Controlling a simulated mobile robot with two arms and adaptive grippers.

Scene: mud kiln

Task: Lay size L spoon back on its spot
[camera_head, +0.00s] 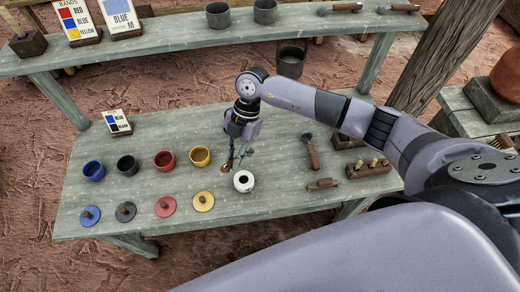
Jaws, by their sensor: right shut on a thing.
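My right gripper (234,158) hangs over the middle of the lower table, just behind and left of a small white pot (244,181) with a dark opening. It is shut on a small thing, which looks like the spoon. Only a brown bit (225,169) shows at the fingertips, and its size mark cannot be read. A tool with a dark head and wooden handle (312,154) lies on the table to the right. My left gripper is not in view.
Blue, black, red and yellow cups (200,156) stand left of the gripper, with matching lids (203,201) in front. Wooden blocks (368,168) stand at the right. Two handled tools (338,8) lie on the back shelf.

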